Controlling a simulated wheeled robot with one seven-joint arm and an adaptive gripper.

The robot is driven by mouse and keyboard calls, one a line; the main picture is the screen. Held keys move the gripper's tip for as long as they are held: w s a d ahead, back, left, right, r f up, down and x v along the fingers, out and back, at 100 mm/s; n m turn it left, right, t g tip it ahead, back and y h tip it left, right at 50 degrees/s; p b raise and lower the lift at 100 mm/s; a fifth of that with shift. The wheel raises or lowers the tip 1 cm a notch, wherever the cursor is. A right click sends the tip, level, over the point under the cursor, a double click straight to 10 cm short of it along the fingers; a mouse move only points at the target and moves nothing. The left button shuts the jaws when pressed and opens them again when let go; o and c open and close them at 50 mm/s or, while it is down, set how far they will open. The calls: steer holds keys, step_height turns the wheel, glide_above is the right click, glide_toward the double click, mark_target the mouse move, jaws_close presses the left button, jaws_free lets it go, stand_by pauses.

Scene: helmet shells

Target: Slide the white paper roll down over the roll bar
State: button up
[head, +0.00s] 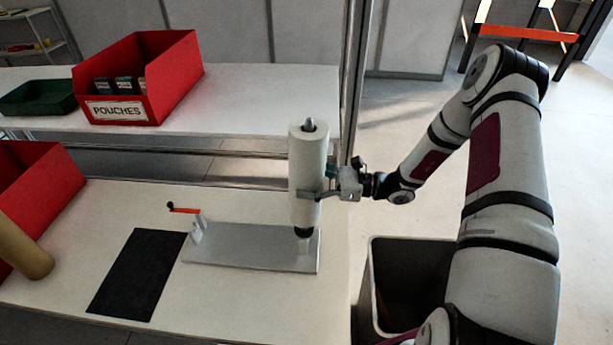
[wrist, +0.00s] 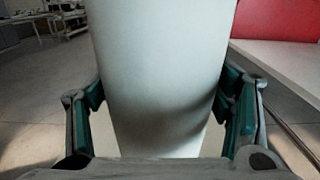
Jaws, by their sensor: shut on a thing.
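The white paper roll (head: 306,175) stands upright at the right end of the grey base plate (head: 245,252). The roll bar (head: 309,125) shows its metal tip at the top opening of the roll, so the roll is around the bar. A dark collar (head: 303,232) shows just below the roll's lower end; I cannot tell whether they touch. My gripper (head: 325,184) comes from the right and is shut on the roll near its middle. In the wrist view the roll (wrist: 160,80) fills the space between the green finger pads.
A red lever (head: 184,210) stands at the plate's left end, beside a black mat (head: 138,274). A brown tube (head: 22,250) and a red bin (head: 30,190) are at the far left. A red pouches bin (head: 170,78) is behind. A grey bin (head: 410,250) stands right of the table.

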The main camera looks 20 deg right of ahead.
steer(key=shift+w+f+b, duration=0.1)
steer(key=shift+f+b, duration=1.15)
steer(key=shift+f, duration=1.1)
steer(key=shift+a, duration=0.1)
steer(key=o, duration=2)
steer(key=shift+o, duration=0.2)
steer(key=shift+f, duration=0.1)
steer(key=v, duration=1.2)
